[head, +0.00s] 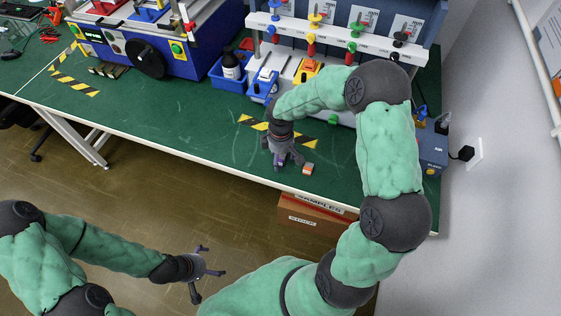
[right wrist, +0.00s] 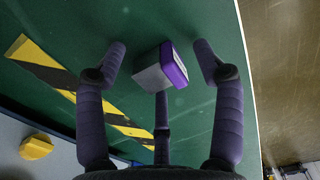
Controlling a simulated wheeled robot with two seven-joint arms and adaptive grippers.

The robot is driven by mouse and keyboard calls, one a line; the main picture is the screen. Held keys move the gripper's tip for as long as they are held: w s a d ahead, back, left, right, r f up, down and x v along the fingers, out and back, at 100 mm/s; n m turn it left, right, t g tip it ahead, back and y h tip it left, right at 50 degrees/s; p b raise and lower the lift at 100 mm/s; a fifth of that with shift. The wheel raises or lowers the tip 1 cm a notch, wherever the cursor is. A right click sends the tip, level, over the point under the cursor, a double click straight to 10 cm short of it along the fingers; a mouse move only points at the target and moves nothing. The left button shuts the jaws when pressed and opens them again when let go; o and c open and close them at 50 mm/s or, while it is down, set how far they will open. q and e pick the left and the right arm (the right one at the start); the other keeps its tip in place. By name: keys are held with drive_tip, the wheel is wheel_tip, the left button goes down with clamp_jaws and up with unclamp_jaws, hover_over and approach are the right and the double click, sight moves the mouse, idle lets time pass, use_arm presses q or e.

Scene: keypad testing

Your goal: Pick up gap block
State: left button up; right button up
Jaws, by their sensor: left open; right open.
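A small grey block with a purple end, seemingly the gap block (right wrist: 160,72), lies between the spread fingers of my right gripper (right wrist: 160,60) in the right wrist view. Both side fingers stand clear of it. In the head view my right gripper (head: 284,163) points down at the green table near its front edge, and a bit of purple shows at its fingers, mostly hidden. A small orange-and-grey block (head: 308,169) lies just right of that gripper. My left gripper (head: 204,276) is open and empty, low in front of the table.
The green table (head: 180,125) has bare room left of my right gripper. Yellow-black hazard tape (head: 250,121) runs behind it. A blue bin with a bottle (head: 231,68) and a white valve rack (head: 345,41) stand further back. A cardboard box (head: 315,215) is under the table edge.

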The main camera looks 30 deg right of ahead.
clamp_jaws()
drive_tip(key=shift+r, duration=0.15)
